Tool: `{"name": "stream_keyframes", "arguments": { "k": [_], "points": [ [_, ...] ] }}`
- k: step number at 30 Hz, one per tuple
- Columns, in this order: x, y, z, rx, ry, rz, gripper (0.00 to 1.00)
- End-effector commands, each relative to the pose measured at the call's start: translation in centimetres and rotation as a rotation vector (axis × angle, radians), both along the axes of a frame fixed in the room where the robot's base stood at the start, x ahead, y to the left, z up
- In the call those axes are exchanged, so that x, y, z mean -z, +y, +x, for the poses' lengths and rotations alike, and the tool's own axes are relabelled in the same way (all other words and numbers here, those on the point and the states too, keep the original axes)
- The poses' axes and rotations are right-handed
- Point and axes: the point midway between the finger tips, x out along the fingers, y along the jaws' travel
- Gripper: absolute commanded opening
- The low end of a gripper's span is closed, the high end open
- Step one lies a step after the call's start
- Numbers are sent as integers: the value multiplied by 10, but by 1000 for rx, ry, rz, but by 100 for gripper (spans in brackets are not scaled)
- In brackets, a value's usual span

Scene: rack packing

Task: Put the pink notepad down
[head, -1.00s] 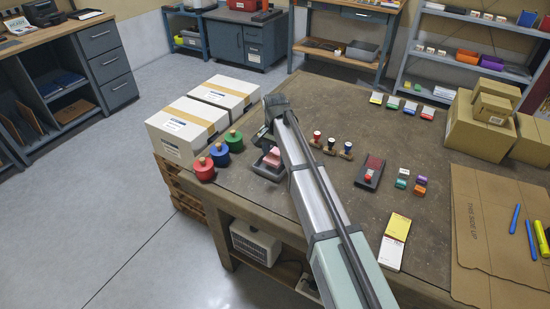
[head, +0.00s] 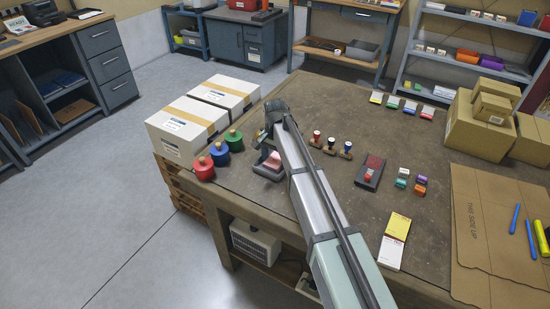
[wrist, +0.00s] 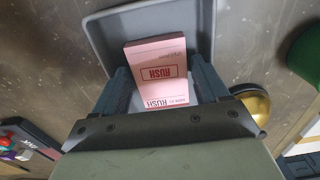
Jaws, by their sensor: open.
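The pink notepad (wrist: 155,58) has red "RUSH" lettering and lies in a grey tray (wrist: 100,32) in the wrist view. In the head view the notepad (head: 268,165) shows low in the tray, partly hidden by my arm. My gripper (wrist: 161,78) is open, with one finger on each side of the notepad. A gap shows beside the notepad, but contact on the other side is hard to tell. In the head view my gripper (head: 266,143) is just above the tray, its fingertips partly hidden.
Red (head: 204,170), blue (head: 220,155) and green (head: 234,140) knobbed pieces stand left of the tray near the table edge. Wooden-handled stamps (head: 331,146) and a dark red-topped device (head: 370,172) lie to the right. The table's middle is mostly clear.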

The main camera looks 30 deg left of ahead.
Motion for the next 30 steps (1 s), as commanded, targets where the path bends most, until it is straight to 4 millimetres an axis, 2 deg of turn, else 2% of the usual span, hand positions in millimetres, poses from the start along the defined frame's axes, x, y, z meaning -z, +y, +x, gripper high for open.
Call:
{"name": "stream_keyframes", "arguments": {
  "k": [5, 15, 21, 30],
  "points": [
    [-17, 0, 0, 0, -1, 1, 74],
    [-79, 1, 1, 0, -2, 2, 74],
    [-107, 1, 1, 0, -1, 1, 74],
    [-121, 0, 0, 0, 0, 0, 74]
  ]
}}
